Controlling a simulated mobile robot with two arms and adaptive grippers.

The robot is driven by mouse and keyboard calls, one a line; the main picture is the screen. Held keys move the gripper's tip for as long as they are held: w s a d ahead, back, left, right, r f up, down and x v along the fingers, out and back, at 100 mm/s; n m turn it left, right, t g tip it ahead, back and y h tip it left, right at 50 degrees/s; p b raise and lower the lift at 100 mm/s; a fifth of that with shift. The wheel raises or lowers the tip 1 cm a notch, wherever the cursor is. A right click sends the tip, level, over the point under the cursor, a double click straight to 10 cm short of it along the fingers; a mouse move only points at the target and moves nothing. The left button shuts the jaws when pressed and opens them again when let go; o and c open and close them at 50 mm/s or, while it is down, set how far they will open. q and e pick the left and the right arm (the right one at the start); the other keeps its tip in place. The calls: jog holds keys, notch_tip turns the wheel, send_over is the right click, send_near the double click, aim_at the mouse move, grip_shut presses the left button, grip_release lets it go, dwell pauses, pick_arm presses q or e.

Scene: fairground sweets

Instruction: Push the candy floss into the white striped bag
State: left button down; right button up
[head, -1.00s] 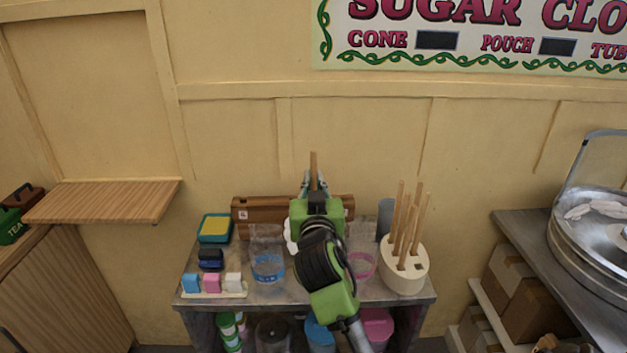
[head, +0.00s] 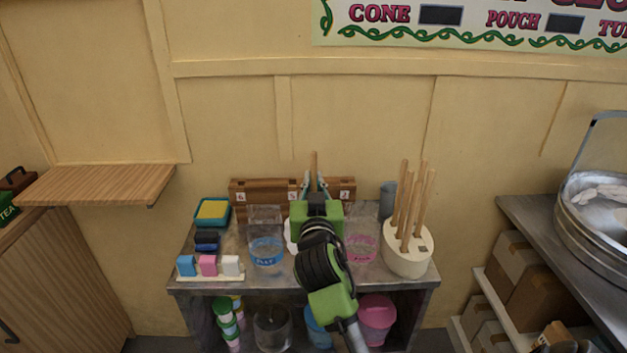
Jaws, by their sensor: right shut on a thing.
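My right gripper (head: 314,188) is above the middle of the table, in front of the wooden rack. It is shut on a wooden stick (head: 314,163), whose upper end sticks up beyond the fingers. A small white patch (head: 289,238) shows at the left edge of the gripper. I cannot tell whether it is the candy floss or the white striped bag. The rest of that spot is hidden behind my right gripper and arm. No stripes can be made out. My left gripper is not in view.
The wooden rack (head: 262,185) stands at the table's back. A blue-banded clear tub (head: 267,252) is left of my arm, a pink-banded one (head: 361,249) right. A cream holder (head: 405,262) with several sticks stands at the right. Coloured blocks (head: 208,265) sit at front left.

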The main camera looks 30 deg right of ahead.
jog(key=shift+f+b, duration=1.7)
jog(key=shift+f, duration=0.65)
notch_tip(320, 180, up, 18)
jog(key=p, duration=1.6)
jog(key=shift+f, duration=0.3)
